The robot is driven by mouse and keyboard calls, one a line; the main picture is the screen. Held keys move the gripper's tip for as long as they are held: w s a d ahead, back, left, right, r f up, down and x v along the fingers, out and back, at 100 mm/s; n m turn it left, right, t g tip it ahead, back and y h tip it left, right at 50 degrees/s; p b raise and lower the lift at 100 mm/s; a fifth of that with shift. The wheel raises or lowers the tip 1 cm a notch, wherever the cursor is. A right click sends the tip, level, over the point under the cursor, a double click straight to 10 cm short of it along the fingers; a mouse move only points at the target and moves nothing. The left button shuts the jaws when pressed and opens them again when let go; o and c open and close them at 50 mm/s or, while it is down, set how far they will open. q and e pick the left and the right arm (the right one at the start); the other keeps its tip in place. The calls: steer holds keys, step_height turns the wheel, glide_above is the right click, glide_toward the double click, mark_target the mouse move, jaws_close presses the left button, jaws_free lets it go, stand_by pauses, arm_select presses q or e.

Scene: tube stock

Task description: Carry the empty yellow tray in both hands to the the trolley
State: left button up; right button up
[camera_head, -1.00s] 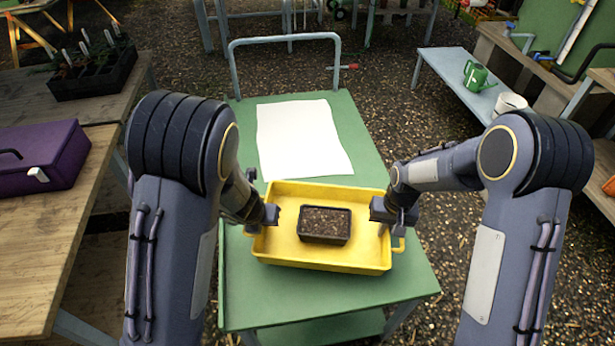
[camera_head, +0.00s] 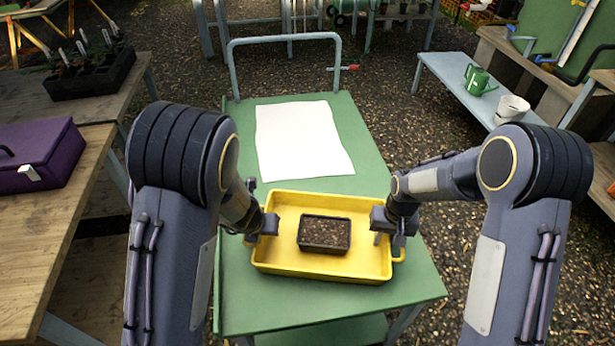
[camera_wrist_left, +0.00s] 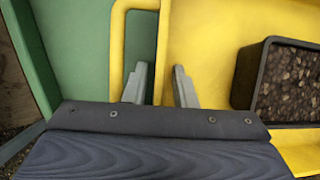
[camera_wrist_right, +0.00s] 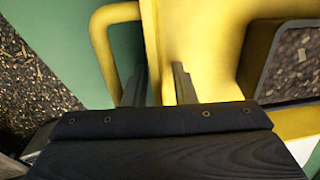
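The yellow tray (camera_head: 370,268) is over the green top of the trolley (camera_head: 240,300), at its near half; I cannot tell whether it touches. It is not empty: a black pot of dark soil (camera_head: 324,234) sits in its middle. My left gripper (camera_head: 271,226) is at the tray's left end. In the left wrist view its fingers (camera_wrist_left: 158,88) straddle the tray wall, one inside the handle loop. My right gripper (camera_head: 382,230) is at the right end. In the right wrist view its fingers (camera_wrist_right: 159,87) close on the wall beside the handle.
A white sheet (camera_head: 300,140) lies on the trolley's far half, before its push bar (camera_head: 285,38). Left, wooden tables hold a purple box (camera_head: 40,155) and a black plant tray (camera_head: 92,75). Right, a bench holds a green watering can (camera_head: 479,80) and a white pot (camera_head: 511,109).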

steer(key=shift+r, duration=0.1)
arm_select(q)
steer(key=v, duration=1.2)
arm_select(e)
step_height(320, 180, up, 12)
steer(key=d, duration=0.1)
stand_by(0.3)
